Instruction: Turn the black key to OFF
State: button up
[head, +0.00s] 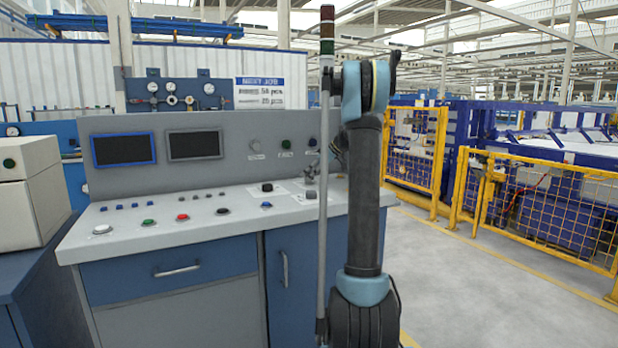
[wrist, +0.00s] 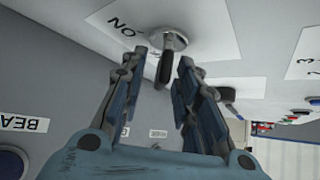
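The black key (wrist: 165,68) shows in the wrist view, at the top centre. It sits on a round silver base (wrist: 174,40) on a white label plate (wrist: 120,22). The label's lettering appears upside down and seems to read ON; no OFF marking is legible. My gripper (wrist: 163,60) is open, with one finger on each side of the key and small gaps visible, so it does not look gripped. In the head view, my arm covers most of the gripper and I cannot make out the key clearly at the console's right end.
The grey and blue console (head: 190,250) has several buttons on its sloped top. A black knob (wrist: 226,93) lies close behind my right finger in the wrist view. Open floor (head: 490,290) lies to the right.

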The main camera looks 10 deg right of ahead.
jog(key=v, duration=1.2)
jog(key=shift+w, duration=0.1)
jog(key=s+a+f+m+g+h, duration=0.1)
jog(key=s+a+f+m, duration=0.15)
jog(key=s, duration=0.75)
jog(key=s+a+f+m+h, duration=0.2)
jog(key=s+a+f, duration=0.15)
jog(key=s, duration=0.65)
jog(key=s+a+f+m+g+h, duration=0.15)
jog(key=s+a, duration=0.25)
jog(key=s, duration=0.6)
jog(key=s+d+f+m+h, duration=0.2)
jog(key=s+f+m, duration=0.4)
jog(key=s+f, duration=1.3)
jog(key=s+h, duration=0.1)
jog(key=s, duration=0.3)
jog(key=shift+d+f+m+t, duration=0.15)
jog(key=shift+f+m+t, duration=0.15)
jog(key=shift+f+t, duration=0.05)
jog(key=shift+h, duration=0.25)
